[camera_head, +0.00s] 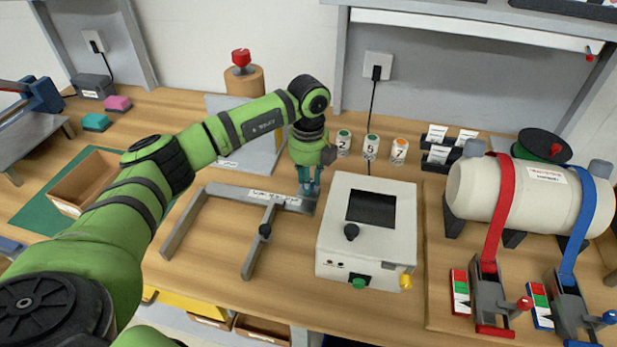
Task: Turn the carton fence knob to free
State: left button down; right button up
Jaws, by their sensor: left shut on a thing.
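The carton fence (225,192) is a grey metal frame lying on the wooden bench, with a white label on its back bar and two arms reaching forward. A black round knob or handle (264,231) stands on its right arm, apart from my gripper. My left gripper (309,190) points down at the right end of the back bar. Its teal fingers are closed on a small part there, apparently the fence knob, which they mostly hide. I cannot read the knob's setting. My right gripper is not in view.
A white box with a dark screen (336,249) stands close to the right of my left gripper. Numbered cups (371,147) stand behind it. A strapped white tank (520,193) is at right. A wooden tray (72,205) is at left. Bench space within the frame is clear.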

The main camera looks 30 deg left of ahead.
pick_arm(q)
jog(key=n, duration=0.6)
jog(key=shift+r+n+p, duration=0.1)
jog(key=shift+n+p, duration=0.2)
jog(key=shift+p, duration=0.1)
jog(key=n+p, duration=0.1)
jog(key=n, duration=0.4)
jog(key=shift+a+n, duration=0.1)
jog(key=shift+n, duration=0.3)
jog(key=c, duration=1)
grip_release()
notch_tip(320, 180, up, 12)
jog(key=shift+f, duration=0.1)
